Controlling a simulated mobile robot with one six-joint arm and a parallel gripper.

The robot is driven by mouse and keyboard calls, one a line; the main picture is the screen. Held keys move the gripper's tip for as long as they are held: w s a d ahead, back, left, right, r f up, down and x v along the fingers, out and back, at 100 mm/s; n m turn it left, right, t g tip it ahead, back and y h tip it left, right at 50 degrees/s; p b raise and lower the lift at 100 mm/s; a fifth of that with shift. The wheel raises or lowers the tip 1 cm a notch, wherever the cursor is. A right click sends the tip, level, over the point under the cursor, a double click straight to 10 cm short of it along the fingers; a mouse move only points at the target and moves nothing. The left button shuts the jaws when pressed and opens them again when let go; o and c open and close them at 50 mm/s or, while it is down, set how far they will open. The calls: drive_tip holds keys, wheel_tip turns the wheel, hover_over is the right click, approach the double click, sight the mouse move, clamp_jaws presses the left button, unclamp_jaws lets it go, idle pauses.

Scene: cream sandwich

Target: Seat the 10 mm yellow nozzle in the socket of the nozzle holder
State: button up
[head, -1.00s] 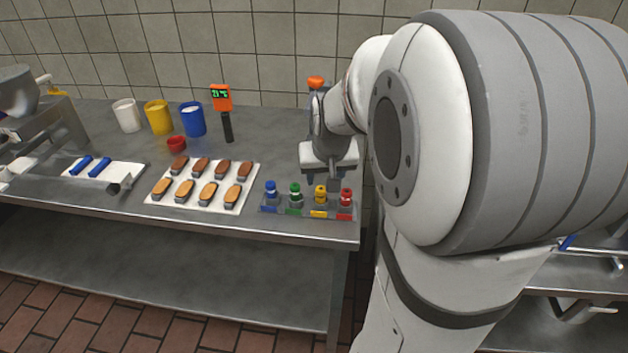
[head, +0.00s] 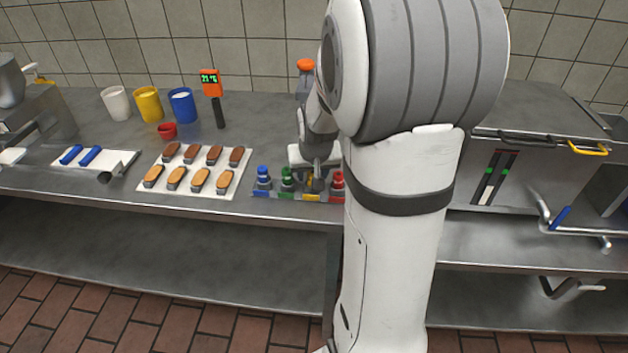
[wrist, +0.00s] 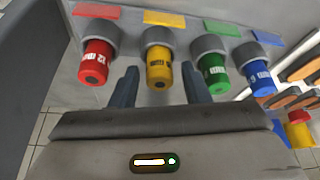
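The yellow nozzle (wrist: 158,68) stands in a rack with a red, a green and a blue nozzle, above a yellow tag. In the head view the yellow nozzle (head: 312,186) is partly hidden by my gripper (head: 316,170). In the wrist view my gripper (wrist: 158,78) is open, one finger on each side of the yellow nozzle, with a visible gap on both sides. I cannot tell from the frames which thing is the nozzle holder; a short steel cylinder (head: 105,178) lies at the edge of a white mat on the left.
The red nozzle (wrist: 97,62) and green nozzle (wrist: 213,73) stand close beside the fingers; the blue nozzle (wrist: 258,77) is farther off. A tray of pastries (head: 160,190) lies left of the rack. Tubs, a red cup (head: 167,131) and a thermometer (head: 211,85) stand behind.

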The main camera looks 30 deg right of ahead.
clamp_jaws()
